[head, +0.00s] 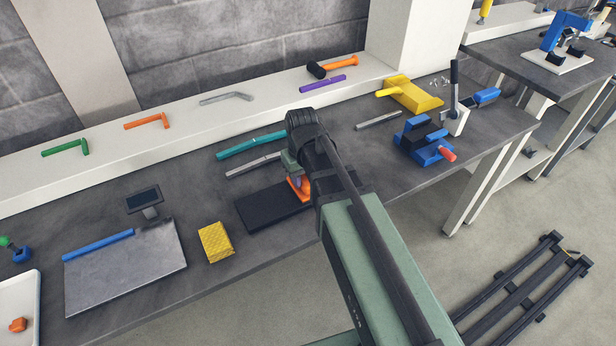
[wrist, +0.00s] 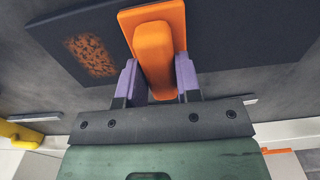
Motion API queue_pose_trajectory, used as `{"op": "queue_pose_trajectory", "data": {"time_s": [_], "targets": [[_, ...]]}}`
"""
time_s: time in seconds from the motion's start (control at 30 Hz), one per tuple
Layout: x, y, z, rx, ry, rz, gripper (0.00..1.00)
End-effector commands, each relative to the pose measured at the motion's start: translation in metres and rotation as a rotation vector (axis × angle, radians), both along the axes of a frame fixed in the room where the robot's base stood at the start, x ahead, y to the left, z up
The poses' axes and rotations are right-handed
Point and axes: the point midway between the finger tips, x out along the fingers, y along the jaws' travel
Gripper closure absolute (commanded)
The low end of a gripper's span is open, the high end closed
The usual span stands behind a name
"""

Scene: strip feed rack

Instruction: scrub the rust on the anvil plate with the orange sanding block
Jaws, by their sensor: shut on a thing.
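The orange sanding block (head: 303,193) has a flat base and a raised grip. In the wrist view the fingers of my gripper (wrist: 157,68) are shut on the grip of the block (wrist: 155,50). The dark anvil plate (head: 268,212) lies on the bench under my gripper; it also shows in the wrist view (wrist: 240,35). A brown-orange rust patch (wrist: 91,56) is on the plate, to the left of the block in the wrist view and apart from it. My arm hides that patch in the head view. I cannot tell whether the block touches the plate.
A yellow sponge-like block (head: 216,242) lies left of the plate. A teal bar (head: 250,145) and a grey bar (head: 252,166) lie behind it. A blue vise (head: 424,140) and a yellow block (head: 415,95) stand to the right. A grey sheet (head: 125,270) is at left.

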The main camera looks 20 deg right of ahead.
Motion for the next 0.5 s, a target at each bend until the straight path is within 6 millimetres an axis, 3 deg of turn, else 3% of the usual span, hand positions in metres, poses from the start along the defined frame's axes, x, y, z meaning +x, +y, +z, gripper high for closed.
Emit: {"op": "queue_pose_trajectory", "data": {"time_s": [0.17,0.5], "targets": [[0.002,-0.006,0.000,-0.001,0.000,-0.001,0.91],[0.009,-0.045,-0.003,-0.003,-0.001,-0.002,0.91]]}}
